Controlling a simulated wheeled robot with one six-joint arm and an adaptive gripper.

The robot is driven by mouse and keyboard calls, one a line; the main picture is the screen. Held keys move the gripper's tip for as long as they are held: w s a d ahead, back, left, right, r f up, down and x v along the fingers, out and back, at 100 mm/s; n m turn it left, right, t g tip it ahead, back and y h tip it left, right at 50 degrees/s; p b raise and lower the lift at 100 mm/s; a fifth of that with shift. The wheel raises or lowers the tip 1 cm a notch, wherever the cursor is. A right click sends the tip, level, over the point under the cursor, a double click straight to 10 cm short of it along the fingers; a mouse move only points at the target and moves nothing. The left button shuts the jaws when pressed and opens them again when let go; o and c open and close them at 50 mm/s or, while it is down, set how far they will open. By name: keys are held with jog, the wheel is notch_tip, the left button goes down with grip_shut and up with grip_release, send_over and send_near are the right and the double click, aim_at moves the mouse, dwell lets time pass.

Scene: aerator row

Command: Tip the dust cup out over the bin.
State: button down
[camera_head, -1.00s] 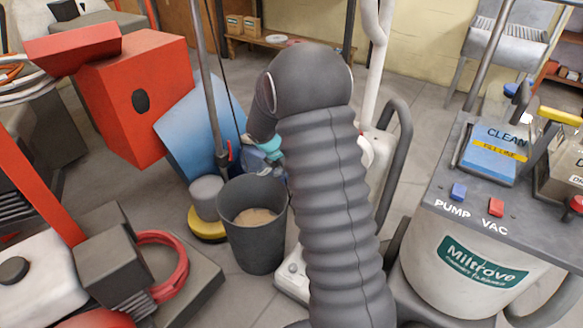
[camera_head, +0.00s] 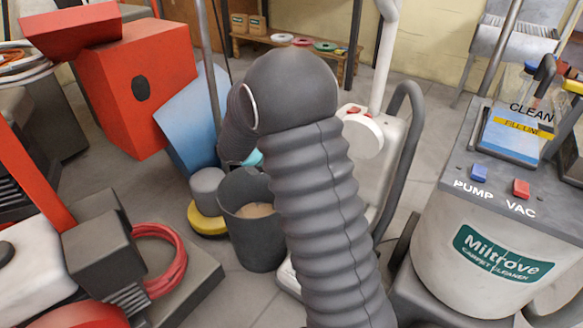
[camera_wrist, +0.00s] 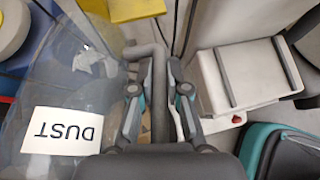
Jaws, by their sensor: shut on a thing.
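The bin (camera_head: 253,243) is a dark grey bucket with sandy matter in it, standing on the floor left of my arm in the head view. The dust cup (camera_wrist: 35,95) is clear, with a white "DUST" label that reads upside down in the wrist view. Grey bits show through its wall. My gripper (camera_wrist: 158,95) is shut on the cup's grey handle, with the cup to its left. In the head view my arm hides the cup, and only a teal bit of my gripper (camera_head: 256,158) shows, just above the bin's rear rim. I cannot tell the cup's exact tilt.
A yellow-based floor machine (camera_head: 207,222) stands close left of the bin. A white upright machine (camera_head: 400,145) is to its right, and a Miltrove carpet cleaner (camera_head: 490,235) farther right. A red machine (camera_head: 135,85) and a red hose coil (camera_head: 163,262) are at left.

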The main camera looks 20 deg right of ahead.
jog(key=shift+s+a+t+h+b, duration=0.1)
jog(key=shift+t+h+b, duration=0.15)
jog(key=shift+h+b, duration=0.6)
jog(key=shift+w+a+t+h+b, duration=0.1)
jog(key=shift+t+h+b, duration=0.2)
jog(key=shift+b, duration=1.1)
jog(key=shift+s+a+t+h+b, duration=0.1)
jog(key=shift+t+h+b, duration=0.15)
jog(key=shift+h+b, duration=0.6)
jog(key=shift+a+b, duration=0.1)
jog(key=shift+b, duration=0.55)
jog(key=shift+s+a+r+h, duration=0.1)
jog(key=shift+a+r+h, duration=0.1)
jog(key=shift+h, duration=0.6)
jog(key=h, duration=0.1)
jog(key=a+t+h, duration=0.1)
jog(key=t+h, duration=0.1)
jog(key=h, duration=0.1)
jog(key=shift+s+a+f+p, duration=0.1)
jog(key=shift+s+a+p, duration=0.2)
jog(key=shift+s, duration=0.1)
